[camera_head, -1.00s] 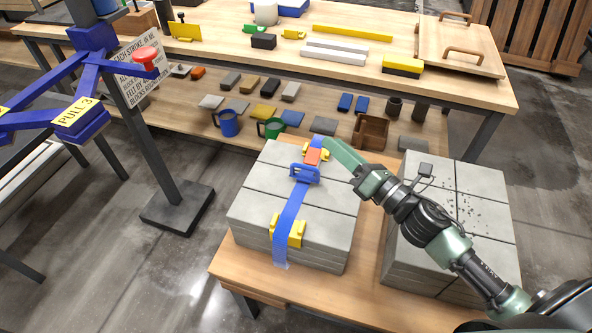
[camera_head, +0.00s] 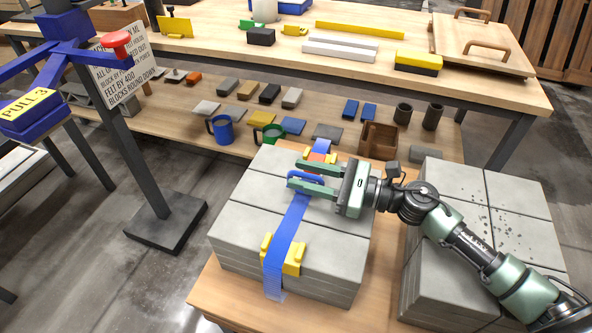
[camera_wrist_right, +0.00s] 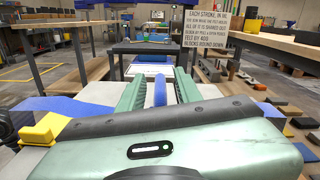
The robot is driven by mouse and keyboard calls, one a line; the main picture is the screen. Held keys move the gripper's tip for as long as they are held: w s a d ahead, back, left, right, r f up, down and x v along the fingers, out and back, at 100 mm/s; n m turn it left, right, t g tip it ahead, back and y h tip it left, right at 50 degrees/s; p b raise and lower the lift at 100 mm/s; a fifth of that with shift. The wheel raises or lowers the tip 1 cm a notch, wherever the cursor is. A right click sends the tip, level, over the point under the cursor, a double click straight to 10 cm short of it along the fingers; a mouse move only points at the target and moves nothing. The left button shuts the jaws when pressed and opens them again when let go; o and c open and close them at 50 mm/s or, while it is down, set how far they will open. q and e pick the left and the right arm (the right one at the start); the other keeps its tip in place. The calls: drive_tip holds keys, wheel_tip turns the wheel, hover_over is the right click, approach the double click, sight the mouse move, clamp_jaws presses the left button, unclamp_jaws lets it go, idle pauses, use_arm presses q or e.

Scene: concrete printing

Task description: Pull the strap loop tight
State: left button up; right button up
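A blue strap (camera_head: 292,228) runs over a stack of grey concrete blocks (camera_head: 240,220), with a yellow corner guard (camera_head: 292,262) at the near edge. An orange buckle (camera_head: 316,157) sits on the strap towards the far edge. A raised blue loop (camera_head: 303,176) stands on the strap in front of the buckle. My right gripper (camera_head: 293,174) is open, with its green fingers either side of the loop. In the right wrist view, the blue loop (camera_wrist_right: 160,92) shows between the fingers with gaps beside it. My left gripper is not in view.
A second block stack (camera_head: 515,215) stands to the right on the same wooden pallet table (camera_head: 385,285). Behind is a workbench with a lower shelf holding blocks, a blue mug (camera_head: 221,130) and a green mug (camera_head: 269,136). A blue "PULL 3" stand (camera_head: 35,115) is at left.

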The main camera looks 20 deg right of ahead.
drive_tip(key=shift+x, duration=1.05)
drive_tip(key=shift+c, duration=0.2)
clamp_jaws()
drive_tip(key=shift+r, duration=0.1)
idle(0.4)
